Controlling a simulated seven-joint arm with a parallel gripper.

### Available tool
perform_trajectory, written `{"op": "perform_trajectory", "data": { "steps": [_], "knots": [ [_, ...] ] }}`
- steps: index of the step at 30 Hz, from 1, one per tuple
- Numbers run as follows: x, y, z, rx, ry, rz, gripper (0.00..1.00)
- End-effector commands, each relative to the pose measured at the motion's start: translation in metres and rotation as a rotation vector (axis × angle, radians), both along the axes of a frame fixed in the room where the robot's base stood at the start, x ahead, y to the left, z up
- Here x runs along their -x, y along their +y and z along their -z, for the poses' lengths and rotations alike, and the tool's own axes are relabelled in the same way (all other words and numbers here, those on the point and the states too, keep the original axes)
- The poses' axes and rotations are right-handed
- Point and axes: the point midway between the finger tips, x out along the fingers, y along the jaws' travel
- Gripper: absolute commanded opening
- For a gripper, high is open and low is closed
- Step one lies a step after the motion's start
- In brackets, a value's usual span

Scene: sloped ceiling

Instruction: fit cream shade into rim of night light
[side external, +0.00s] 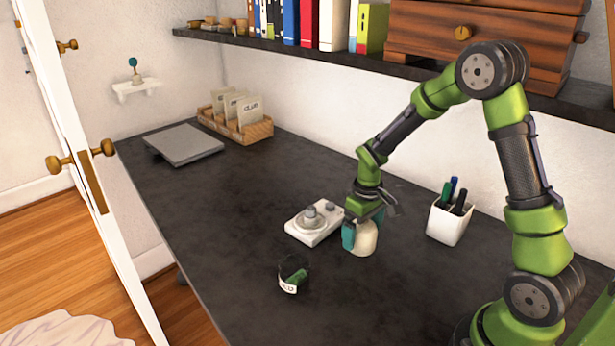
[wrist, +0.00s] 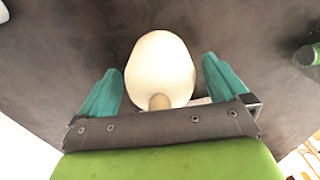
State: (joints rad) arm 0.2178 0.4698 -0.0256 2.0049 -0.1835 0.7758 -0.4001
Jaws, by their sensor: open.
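The cream shade (side external: 363,238) stands on the dark desk beneath my gripper (side external: 362,232). In the wrist view the shade (wrist: 160,70) is a rounded cream body with a small tan knob at its near end. It lies between the two teal fingers of my gripper (wrist: 163,88), with a gap visible on each side. My gripper is open around the shade. The night light (side external: 314,222) is a white base with a round grey rim and a small knob, just left of the shade on the desk. Its rim is empty.
A white pen holder (side external: 448,222) stands to the right. A card box (side external: 236,126) and a grey flat slab (side external: 184,145) are at the back left. The desk's middle left is clear.

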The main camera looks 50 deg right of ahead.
Motion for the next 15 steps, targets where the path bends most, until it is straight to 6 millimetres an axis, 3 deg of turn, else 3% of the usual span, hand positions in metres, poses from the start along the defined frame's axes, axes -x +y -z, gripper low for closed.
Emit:
{"op": "perform_trajectory", "data": {
  "steps": [7, 15],
  "knots": [
    [0.0000, 0.0000, 0.0014, -0.001, 0.000, 0.001, 0.98],
    [-0.0001, 0.0000, 0.0011, 0.000, 0.000, 0.000, 0.57]
  ]
}}
